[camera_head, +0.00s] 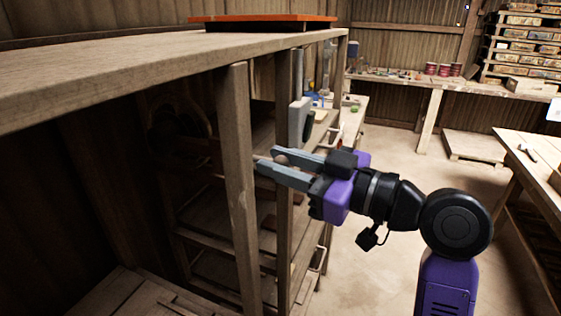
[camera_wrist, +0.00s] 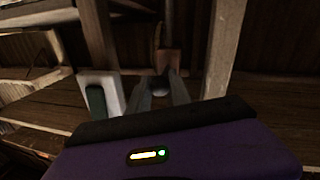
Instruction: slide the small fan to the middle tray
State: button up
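My gripper (camera_head: 266,160) reaches in between the wooden posts of the rack from the right. Its two grey fingers are apart, and they also show in the wrist view (camera_wrist: 160,84). A small pale round thing shows between the fingers in both views; I cannot tell whether they touch it or what it belongs to. I cannot pick out the small fan for sure. A dark round shape (camera_head: 180,124) sits in shadow inside the rack. Shelf-like levels (camera_head: 215,208) lie below it; I cannot tell which is the middle tray.
A wooden post (camera_head: 240,185) stands close to my fingertips. A pale panel (camera_head: 298,120) with a dark green oval beside it stands just beyond; it shows left of the fingers in the wrist view (camera_wrist: 115,92). An orange board (camera_head: 265,20) lies on the rack's top.

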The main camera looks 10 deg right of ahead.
grip_shut()
dwell(1.1)
